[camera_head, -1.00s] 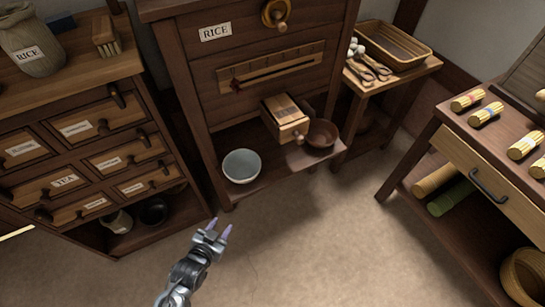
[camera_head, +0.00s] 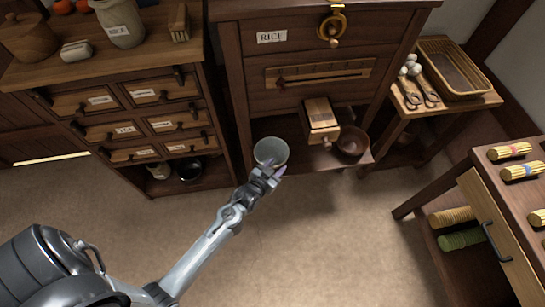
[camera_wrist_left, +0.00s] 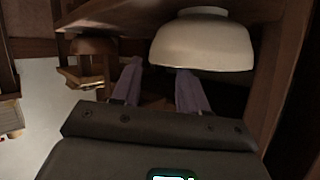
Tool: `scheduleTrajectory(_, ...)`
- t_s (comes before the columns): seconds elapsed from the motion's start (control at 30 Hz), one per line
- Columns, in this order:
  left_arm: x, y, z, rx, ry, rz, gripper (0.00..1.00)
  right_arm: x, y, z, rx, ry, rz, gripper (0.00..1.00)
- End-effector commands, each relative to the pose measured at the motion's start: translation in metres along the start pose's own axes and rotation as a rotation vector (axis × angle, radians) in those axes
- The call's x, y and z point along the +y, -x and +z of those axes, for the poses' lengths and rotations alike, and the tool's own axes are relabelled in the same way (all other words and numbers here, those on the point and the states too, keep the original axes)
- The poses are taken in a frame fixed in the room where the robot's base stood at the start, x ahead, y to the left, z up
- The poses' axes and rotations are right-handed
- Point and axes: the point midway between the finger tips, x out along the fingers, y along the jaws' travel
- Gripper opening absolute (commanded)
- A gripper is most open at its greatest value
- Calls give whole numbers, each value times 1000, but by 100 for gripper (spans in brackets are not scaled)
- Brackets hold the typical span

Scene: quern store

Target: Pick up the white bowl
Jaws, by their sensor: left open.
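The white bowl (camera_head: 268,150) stands upright on the low shelf of the rice cabinet, near its left front corner. In the head view my left gripper (camera_head: 275,168) is at the bowl's near side and overlaps its lower front edge. In the left wrist view, which looks inverted, the white bowl (camera_wrist_left: 203,42) is large, beyond the fingers. The two fingers of my left gripper (camera_wrist_left: 158,85) are apart, with nothing held between them. One finger overlaps the bowl's rim in that view; I cannot tell if they touch. My right gripper is not in view.
A brown bowl (camera_head: 352,141) sits right on the same shelf (camera_head: 308,159), with a wooden box (camera_head: 320,120) sticking out above. A labelled drawer chest (camera_head: 150,125) stands left. A side table (camera_head: 490,100) and a bundle-topped table (camera_head: 465,165) stand right. The floor in front is clear.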

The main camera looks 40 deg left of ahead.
Motion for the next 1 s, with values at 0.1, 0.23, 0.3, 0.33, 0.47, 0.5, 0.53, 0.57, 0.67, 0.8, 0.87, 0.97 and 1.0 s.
scheduleTrajectory(0.1, 0, -6, 0, 0, 0, 0, 43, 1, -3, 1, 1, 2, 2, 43)
scheduleTrajectory(0.23, 2, -14, 1, 2, 0, -1, 43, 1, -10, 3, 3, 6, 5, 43)
scheduleTrajectory(0.3, 4, -21, 1, 2, 0, -1, 43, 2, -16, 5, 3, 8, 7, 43)
scheduleTrajectory(0.33, 5, -25, 1, 2, 0, 0, 43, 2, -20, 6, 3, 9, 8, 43)
scheduleTrajectory(0.47, 9, -40, -1, 2, 1, 0, 43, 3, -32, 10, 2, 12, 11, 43)
scheduleTrajectory(0.5, 8, -45, -1, 1, 0, -1, 43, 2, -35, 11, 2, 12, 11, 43)
scheduleTrajectory(0.53, 8, -48, -2, 2, 0, -1, 43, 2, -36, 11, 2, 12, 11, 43)
scheduleTrajectory(0.57, 7, -51, -2, 1, 0, -1, 43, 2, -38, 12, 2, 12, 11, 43)
scheduleTrajectory(0.67, 7, -56, -3, 0, -1, -1, 43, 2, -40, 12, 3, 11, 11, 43)
scheduleTrajectory(0.8, 7, -58, -4, 0, -1, -1, 43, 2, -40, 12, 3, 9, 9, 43)
scheduleTrajectory(0.87, 7, -57, -5, 0, -1, -1, 43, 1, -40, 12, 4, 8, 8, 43)
scheduleTrajectory(0.97, 7, -57, -5, 0, -1, -1, 40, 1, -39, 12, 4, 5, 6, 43)
scheduleTrajectory(1.0, 7, -57, -5, 0, -1, -1, 34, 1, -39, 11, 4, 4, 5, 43)
